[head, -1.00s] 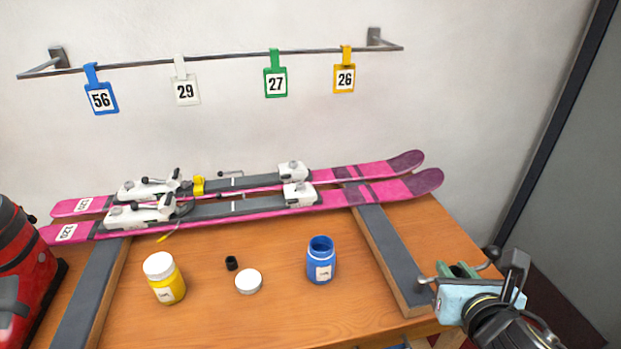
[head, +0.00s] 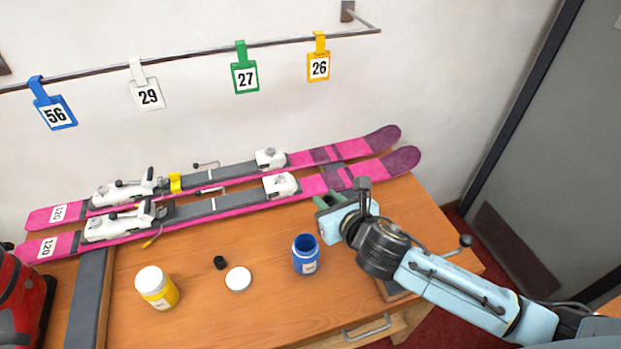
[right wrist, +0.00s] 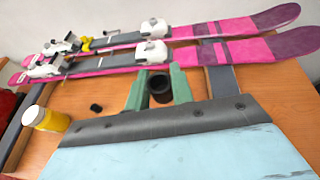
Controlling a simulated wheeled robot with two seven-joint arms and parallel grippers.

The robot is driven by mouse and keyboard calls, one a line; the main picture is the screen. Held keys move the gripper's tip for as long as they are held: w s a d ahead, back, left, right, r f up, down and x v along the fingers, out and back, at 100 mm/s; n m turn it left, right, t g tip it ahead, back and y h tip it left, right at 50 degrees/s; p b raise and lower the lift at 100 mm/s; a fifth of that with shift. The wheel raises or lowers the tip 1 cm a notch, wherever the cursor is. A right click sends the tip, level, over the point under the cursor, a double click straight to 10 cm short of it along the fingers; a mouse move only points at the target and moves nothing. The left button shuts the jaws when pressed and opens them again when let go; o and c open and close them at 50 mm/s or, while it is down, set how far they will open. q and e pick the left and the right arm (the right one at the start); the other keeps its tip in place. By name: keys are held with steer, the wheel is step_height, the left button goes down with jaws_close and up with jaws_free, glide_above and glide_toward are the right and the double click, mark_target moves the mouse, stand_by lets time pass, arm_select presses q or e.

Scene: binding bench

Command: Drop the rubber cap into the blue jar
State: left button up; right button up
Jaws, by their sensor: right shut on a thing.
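The blue jar (head: 305,257) stands upright and open on the bench, with a pale label on its front. My right gripper (head: 329,201) is above the bench, up and to the right of the jar in the head view. In the right wrist view its green fingers (right wrist: 160,80) are shut on a black, round, hollow piece that looks like the rubber cap (right wrist: 160,91). The held piece is not clear in the head view. The jar is not visible in the right wrist view. My left gripper is not in view.
A small black piece (head: 219,262) and a white lid (head: 238,279) lie left of the jar. A yellow jar with a white lid (head: 158,289) stands farther left. Pink skis (head: 330,175) lie along the back. Number tags hang from a rail (head: 200,57).

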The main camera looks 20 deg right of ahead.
arm_select(q)
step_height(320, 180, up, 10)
steer(key=p, duration=0.8)
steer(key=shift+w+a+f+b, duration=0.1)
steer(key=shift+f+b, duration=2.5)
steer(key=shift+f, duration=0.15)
arm_select(e)
steer(key=a+f+n+y, duration=0.2)
steer(key=a+f, duration=0.1)
steer(key=f, duration=0.2)
steer(key=shift+s+a+f+g, duration=0.15)
steer(key=shift+a+f+g, duration=0.1)
steer(key=shift+a+g, duration=0.15)
steer(key=o, duration=1)
steer(key=shift+o, duration=0.2)
steer(key=shift+s+d, duration=0.1)
steer(key=v, duration=1.3)
steer(key=shift+d, duration=0.2)
